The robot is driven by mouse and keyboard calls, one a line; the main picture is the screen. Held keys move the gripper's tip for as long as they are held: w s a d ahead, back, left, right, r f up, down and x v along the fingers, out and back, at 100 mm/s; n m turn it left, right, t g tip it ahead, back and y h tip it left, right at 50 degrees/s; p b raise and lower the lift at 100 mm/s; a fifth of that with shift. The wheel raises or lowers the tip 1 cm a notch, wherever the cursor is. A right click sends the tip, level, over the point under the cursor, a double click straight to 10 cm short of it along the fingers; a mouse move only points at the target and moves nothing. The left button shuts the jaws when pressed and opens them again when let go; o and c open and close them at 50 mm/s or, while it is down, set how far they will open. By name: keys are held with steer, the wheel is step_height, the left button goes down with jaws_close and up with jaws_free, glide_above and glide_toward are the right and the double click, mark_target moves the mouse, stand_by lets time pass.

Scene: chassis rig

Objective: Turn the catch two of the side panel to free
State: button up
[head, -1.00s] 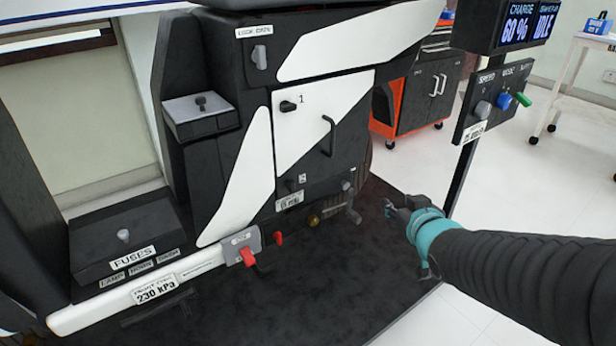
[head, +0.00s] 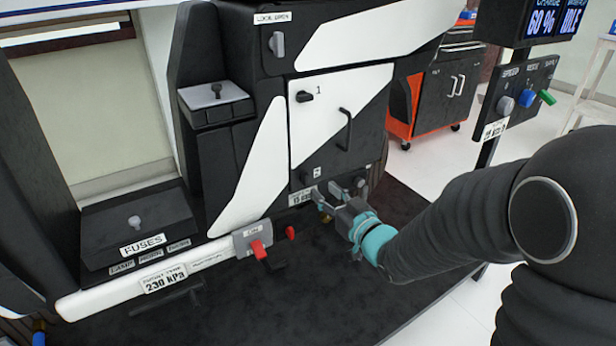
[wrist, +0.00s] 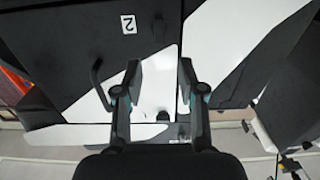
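The side panel (head: 366,95) is black and white, with a dark handle (head: 345,130). Catch one (head: 304,96), a dark knob, sits by the number 1 at its upper left; it also shows in the wrist view (wrist: 162,116). The number 2 label (head: 317,172) is at the panel's lower edge and appears inverted in the wrist view (wrist: 128,24). Catch two (wrist: 158,26) is a dark knob beside it, hard to make out; its turn angle is unclear. My gripper (head: 327,190) is open and empty, just below catch two; its fingers (wrist: 160,70) are spread apart in the wrist view.
A red lever (head: 258,249) and a smaller red knob (head: 290,232) sit left of my gripper. A fuse box (head: 137,222) stands at the left. A control post (head: 518,90) stands at the right, with an orange and black cabinet (head: 438,92) behind. The dark mat (head: 320,290) is clear in front.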

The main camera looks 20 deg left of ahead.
mark_target(307, 176)
steer(key=x, duration=0.8)
steer(key=shift+w+a, duration=0.1)
steer(key=shift+w, duration=0.05)
steer(key=shift+c, duration=0.2)
jaws_close()
